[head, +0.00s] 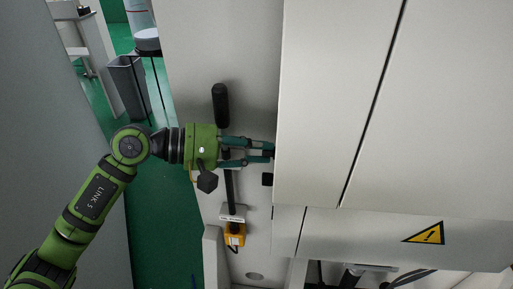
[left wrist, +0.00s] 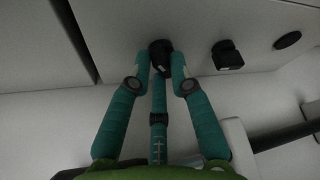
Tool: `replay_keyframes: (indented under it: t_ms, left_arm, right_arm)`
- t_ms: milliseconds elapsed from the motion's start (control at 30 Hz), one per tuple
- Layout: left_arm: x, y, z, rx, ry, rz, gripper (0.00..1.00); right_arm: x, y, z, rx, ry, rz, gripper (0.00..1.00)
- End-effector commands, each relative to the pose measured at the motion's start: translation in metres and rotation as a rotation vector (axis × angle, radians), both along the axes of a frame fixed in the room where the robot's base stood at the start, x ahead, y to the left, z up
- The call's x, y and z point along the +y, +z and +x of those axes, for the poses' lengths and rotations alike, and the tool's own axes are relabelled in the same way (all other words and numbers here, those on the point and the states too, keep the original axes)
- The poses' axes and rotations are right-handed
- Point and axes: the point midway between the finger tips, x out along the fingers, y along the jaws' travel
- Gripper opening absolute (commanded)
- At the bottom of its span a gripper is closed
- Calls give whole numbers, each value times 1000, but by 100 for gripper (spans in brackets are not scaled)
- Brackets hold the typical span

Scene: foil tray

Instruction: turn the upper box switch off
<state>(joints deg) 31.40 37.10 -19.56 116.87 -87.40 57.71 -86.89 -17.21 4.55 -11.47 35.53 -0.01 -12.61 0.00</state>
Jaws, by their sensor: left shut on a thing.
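A black box switch (left wrist: 161,55) sits on the pale side face of the large grey-white box (head: 335,95). My left gripper (head: 266,151) reaches in from the left to that side face. In the left wrist view its teal fingertips are on both sides of the switch, shut on it. The gripper mostly hides this switch in the head view. A second black switch (head: 267,179) is just below the fingers in the head view, and it also shows in the left wrist view (left wrist: 227,56), right of the held one and apart from the gripper. The switch's exact turn angle is hard to tell.
A round black part (left wrist: 287,40) sits farther right on the same face. A black handle (head: 220,105) on the wall is close above my gripper. A yellow fixture (head: 235,235) is below. A grey bin (head: 128,88) stands on green floor at left.

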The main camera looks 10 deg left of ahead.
Motion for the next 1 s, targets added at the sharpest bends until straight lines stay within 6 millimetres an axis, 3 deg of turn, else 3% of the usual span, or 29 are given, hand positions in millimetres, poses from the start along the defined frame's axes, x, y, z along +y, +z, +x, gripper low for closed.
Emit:
replay_keyframes:
  t_ms: [67,100,167,567,1000]
  left_arm:
    - [-1,-1,-1,2,-3,1,0]
    - [-1,-1,-1,2,-3,1,25]
    - [-1,-1,-1,2,-3,1,45]
    - [0,5,0,-3,-1,0,45]
    - [0,82,0,-6,-1,0,45]
  right_arm:
    - [0,0,0,0,0,0,40]
    - [0,0,0,0,0,0,40]
    - [0,0,0,0,0,0,40]
    - [-3,0,0,0,1,-4,40]
    - [-1,0,0,0,0,-1,40]
